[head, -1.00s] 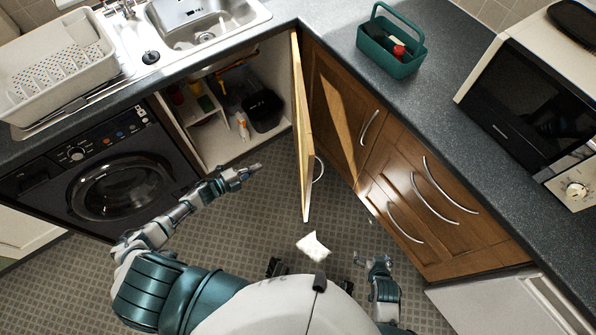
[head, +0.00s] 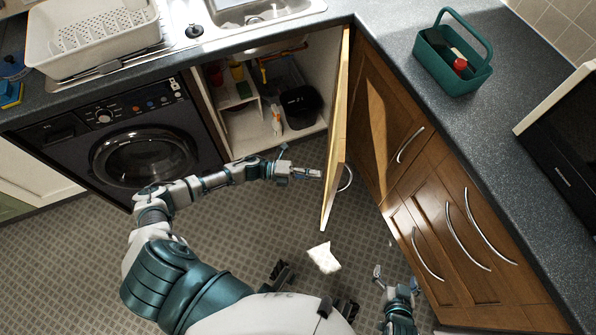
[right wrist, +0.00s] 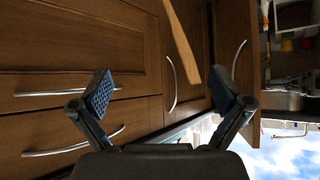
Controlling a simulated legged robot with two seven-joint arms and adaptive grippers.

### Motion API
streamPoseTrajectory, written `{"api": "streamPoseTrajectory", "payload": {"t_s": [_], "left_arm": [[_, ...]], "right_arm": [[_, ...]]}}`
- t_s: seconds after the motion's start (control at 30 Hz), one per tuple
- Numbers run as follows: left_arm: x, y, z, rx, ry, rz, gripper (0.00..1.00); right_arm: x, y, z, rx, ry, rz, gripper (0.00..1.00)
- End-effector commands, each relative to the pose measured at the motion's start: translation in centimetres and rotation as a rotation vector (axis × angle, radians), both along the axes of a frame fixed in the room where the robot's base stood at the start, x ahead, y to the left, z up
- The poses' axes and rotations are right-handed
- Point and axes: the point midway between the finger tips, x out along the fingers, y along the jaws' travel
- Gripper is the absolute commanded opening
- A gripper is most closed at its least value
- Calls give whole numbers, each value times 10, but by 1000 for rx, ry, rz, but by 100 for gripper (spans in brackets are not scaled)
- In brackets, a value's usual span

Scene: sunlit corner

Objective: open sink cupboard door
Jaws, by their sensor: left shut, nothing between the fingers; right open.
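The sink cupboard door (head: 337,140) is wooden and stands wide open, swung out to the right of the cupboard opening. Its curved metal handle (head: 346,180) is on the outer face, turned to the right. My left gripper (head: 312,173) is shut and empty, at the inner face of the door near its lower free edge. I cannot tell whether its tip touches the door. My right gripper (head: 387,279) is low near my body, right of the door and apart from it. In the right wrist view its two fingers (right wrist: 162,95) are spread with nothing between them.
The open cupboard (head: 250,115) holds a black bin (head: 300,106) and several bottles. A washing machine (head: 140,155) stands to its left. Wooden drawers (head: 455,225) with metal handles are on the right. A white cloth or paper (head: 324,257) lies on the tiled floor.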

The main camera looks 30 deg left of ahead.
Motion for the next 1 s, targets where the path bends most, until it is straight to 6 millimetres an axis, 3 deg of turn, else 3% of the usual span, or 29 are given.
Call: {"api": "streamPoseTrajectory", "payload": {"t_s": [0.23,0.73,1.0], "left_arm": [[12,-27,-1,-1,1,1,0],[16,-37,0,-1,0,8,0],[37,-89,2,-6,-1,107,0]], "right_arm": [[4,2,2,10,-31,0,100],[6,4,5,15,-41,2,100],[-22,-9,-8,-35,135,-5,100]]}}
